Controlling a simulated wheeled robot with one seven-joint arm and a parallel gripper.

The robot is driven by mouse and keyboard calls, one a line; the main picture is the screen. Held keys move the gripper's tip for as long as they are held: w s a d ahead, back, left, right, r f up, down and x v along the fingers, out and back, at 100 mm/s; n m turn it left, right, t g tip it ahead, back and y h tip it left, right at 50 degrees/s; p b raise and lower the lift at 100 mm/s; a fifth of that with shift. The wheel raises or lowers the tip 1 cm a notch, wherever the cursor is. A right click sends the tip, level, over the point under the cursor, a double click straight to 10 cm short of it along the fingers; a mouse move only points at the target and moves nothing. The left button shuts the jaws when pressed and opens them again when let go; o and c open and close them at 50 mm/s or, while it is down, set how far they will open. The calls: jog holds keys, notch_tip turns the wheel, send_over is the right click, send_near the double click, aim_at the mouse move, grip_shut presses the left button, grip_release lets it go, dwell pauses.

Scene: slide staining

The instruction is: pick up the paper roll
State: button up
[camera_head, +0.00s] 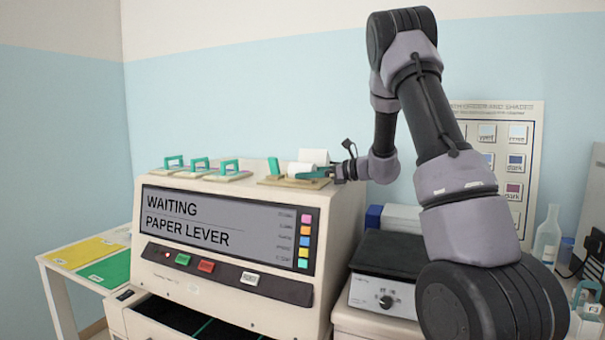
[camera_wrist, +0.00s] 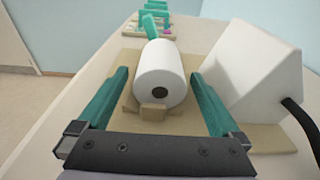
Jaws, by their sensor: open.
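The white paper roll (camera_wrist: 160,72) lies on its side on a tan holder (camera_wrist: 122,66) on top of the staining machine. It also shows in the head view (camera_head: 299,169), partly hidden behind my gripper. My gripper (camera_wrist: 165,88) is open, with one green finger on each side of the roll and a gap visible on both sides. The roll's dark core hole faces my gripper. In the head view my gripper (camera_head: 314,172) reaches in from the right at the height of the machine's top. Whether the fingers touch the holder is hidden.
A white block (camera_wrist: 252,70) stands close to the right finger. Several green-handled lids (camera_head: 200,168) sit farther left on the machine (camera_head: 160,275), whose screen reads "WAITING PAPER LEVER". A dark-topped hot plate (camera_head: 385,255) and a bottle (camera_head: 547,236) stand to the right.

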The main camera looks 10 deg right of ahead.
jog(key=shift+w+a, duration=0.3)
jog(key=shift+a, duration=0.1)
grip_shut()
notch_tip(320, 180, up, 9)
jog(key=shift+r, duration=0.1)
jog(key=shift+s+a+f+n+t, duration=0.15)
jog(key=shift+f+n, duration=0.45)
jog(key=shift+f, duration=1.45)
jog(key=shift+s+d+f+n+t, duration=0.15)
jog(key=shift+f+n, duration=0.45)
jog(key=shift+f, duration=1.4)
jog(key=shift+a, duration=0.1)
jog(key=shift+f, duration=0.55)
